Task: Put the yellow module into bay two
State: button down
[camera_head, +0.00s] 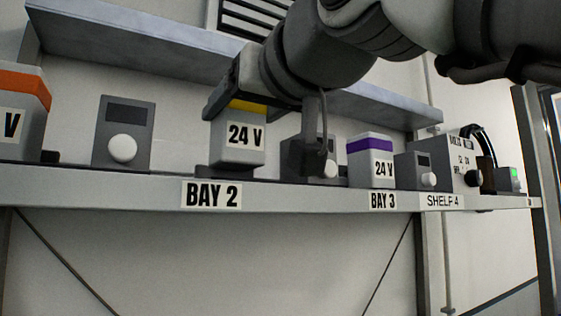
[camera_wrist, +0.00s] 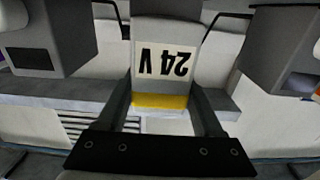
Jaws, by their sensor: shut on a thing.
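The yellow module (camera_head: 238,150), a grey block with a yellow band and a 24 V label, stands upright over the dark base of bay two (camera_head: 216,172), above the BAY 2 label (camera_head: 212,194). Its bottom is at or very close to that base; I cannot tell whether it is fully seated. My gripper (camera_head: 240,106) is shut on its top from above. In the wrist view the yellow module (camera_wrist: 165,55) appears upside down, with its yellow band between the two fingers of my gripper (camera_wrist: 160,104).
An orange-banded module (camera_head: 25,85) stands at far left and a purple-banded module (camera_head: 370,162) above the BAY 3 label. Grey boxes with white knobs stand left (camera_head: 123,132) and right (camera_head: 323,145) of bay two. An upper shelf (camera_head: 130,40) runs behind my arm.

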jog(key=shift+f, duration=0.85)
jog(key=shift+f, duration=0.2)
jog(key=shift+c, duration=0.2)
grip_release()
jog(key=shift+r, duration=0.2)
jog(key=b+v, duration=0.2)
jog(key=v, duration=1)
jog(key=shift+b, duration=0.4)
